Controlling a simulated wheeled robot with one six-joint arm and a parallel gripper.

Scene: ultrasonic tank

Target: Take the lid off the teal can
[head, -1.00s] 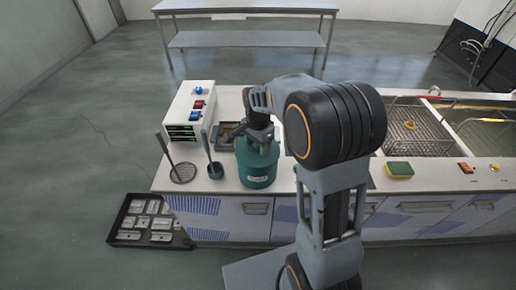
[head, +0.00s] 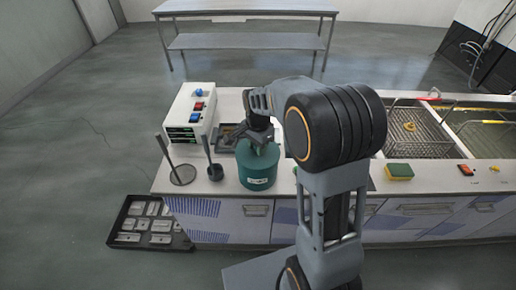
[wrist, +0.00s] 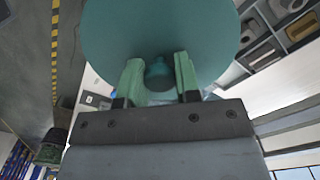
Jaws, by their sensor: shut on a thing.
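The teal can (head: 258,174) stands upright on the near edge of the counter in the head view, with a small white label on its front. My gripper (head: 259,147) is over its top, pointing down. In the wrist view, the round teal lid (wrist: 160,25) fills the upper middle. My gripper (wrist: 158,70) has its two green-padded fingers on either side of the lid's small knob (wrist: 158,74), shut on it. The can's body is hidden behind the lid there. I cannot tell whether there is a gap between lid and can.
A white control box (head: 191,112) and a dark tray (head: 229,137) are behind and left of the can. Two upright-handled tools (head: 182,174) stand at left. A sponge (head: 399,172) and a sink basket (head: 412,131) are at right. A parts tray (head: 148,222) is below left.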

